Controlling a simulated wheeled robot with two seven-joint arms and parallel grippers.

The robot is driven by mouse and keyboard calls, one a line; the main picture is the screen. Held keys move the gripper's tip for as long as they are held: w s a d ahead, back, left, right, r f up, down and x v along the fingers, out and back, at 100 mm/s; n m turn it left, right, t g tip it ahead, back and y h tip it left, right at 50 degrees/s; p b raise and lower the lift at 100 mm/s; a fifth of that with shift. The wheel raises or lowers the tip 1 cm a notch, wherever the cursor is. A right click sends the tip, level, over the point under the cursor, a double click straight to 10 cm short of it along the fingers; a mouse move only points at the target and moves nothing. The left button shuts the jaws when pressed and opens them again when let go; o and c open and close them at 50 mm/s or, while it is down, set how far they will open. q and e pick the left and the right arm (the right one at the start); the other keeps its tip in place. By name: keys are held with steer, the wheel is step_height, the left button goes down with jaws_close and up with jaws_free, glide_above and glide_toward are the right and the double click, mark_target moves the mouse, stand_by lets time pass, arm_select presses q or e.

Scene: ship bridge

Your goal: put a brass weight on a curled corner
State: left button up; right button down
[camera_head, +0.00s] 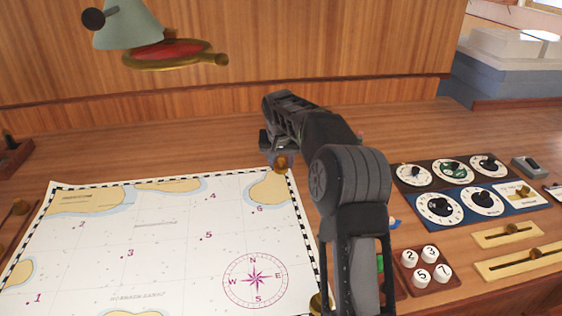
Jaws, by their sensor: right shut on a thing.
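The sea chart (150,235) lies on the wooden desk, with a compass rose at its lower right. My right gripper (276,150) is over the chart's top right corner and is shut on a small brass weight (281,164). The weight is at or just above the corner; I cannot tell whether it touches. The gripper hides part of that corner. Another brass weight (318,303) shows at the chart's right edge near the bottom, partly hidden by my arm. A brass-coloured piece (20,207) is at the far left. My left gripper is out of view.
Dial panels (440,190) and brass slider plates (510,234) fill the right side. A tray of numbered pegs (404,285) sits beside my right forearm. A grey-green lamp-like fixture (130,25) is at the top left. The desk behind the chart is mostly clear.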

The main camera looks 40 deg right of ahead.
steer(key=shift+f, duration=0.15)
steer(key=c, duration=0.9)
jaws_free()
steer(key=shift+o, duration=0.2)
steer(key=shift+s+a+r, duration=0.1)
steer(key=shift+a+r, duration=0.05)
steer(key=shift+r, duration=0.5)
steer(key=v, duration=1.1)
steer(key=shift+b, duration=0.45)
